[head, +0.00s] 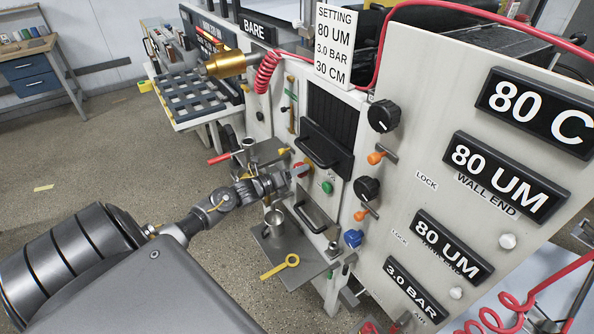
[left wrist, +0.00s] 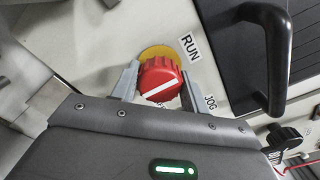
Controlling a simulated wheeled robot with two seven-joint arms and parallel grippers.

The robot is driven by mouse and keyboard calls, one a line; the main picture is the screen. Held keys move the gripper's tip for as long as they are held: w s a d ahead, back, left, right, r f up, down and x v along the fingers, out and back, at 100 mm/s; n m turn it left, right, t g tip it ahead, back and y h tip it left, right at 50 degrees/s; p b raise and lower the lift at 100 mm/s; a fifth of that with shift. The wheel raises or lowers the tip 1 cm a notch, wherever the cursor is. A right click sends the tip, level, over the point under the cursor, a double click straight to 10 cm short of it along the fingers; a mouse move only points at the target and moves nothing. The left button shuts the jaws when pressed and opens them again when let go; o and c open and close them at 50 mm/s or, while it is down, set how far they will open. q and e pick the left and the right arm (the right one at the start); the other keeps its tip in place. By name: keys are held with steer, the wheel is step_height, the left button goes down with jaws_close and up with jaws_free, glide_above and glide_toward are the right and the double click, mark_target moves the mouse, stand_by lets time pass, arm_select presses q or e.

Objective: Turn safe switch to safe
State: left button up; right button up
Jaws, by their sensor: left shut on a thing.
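The safe switch is a red round knob (left wrist: 160,78) with a white pointer line, on a yellow plate (left wrist: 158,52) on the machine's front. In the head view the red knob (head: 299,169) shows just beyond my left gripper (head: 287,178). In the left wrist view my left gripper (left wrist: 157,84) has one finger on each side of the knob and is shut on it. The line runs slantwise, lower left to upper right. A RUN label (left wrist: 190,46) is above right and a JOG label (left wrist: 210,103) to the right. Any lettering below the knob is mostly hidden.
A black handle (head: 318,150) is just right of the switch, beside a green button (head: 327,187). A metal shelf (head: 300,268) below carries a metal cup (head: 274,221) and a yellow ring-ended tool (head: 281,266). Open floor lies to the left.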

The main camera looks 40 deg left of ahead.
arm_select(q)
steer(key=shift+n, duration=0.3)
steer(key=shift+c, duration=0.2)
steer(key=n, duration=0.3)
steer(key=shift+a+f+n, duration=0.1)
steer(key=shift+n, duration=0.2)
steer(key=n, duration=0.9)
steer(key=n+p, duration=0.1)
steer(key=n, duration=0.3)
steer(key=shift+f+n, duration=0.1)
steer(key=shift+n, duration=0.2)
steer(key=o, duration=1)
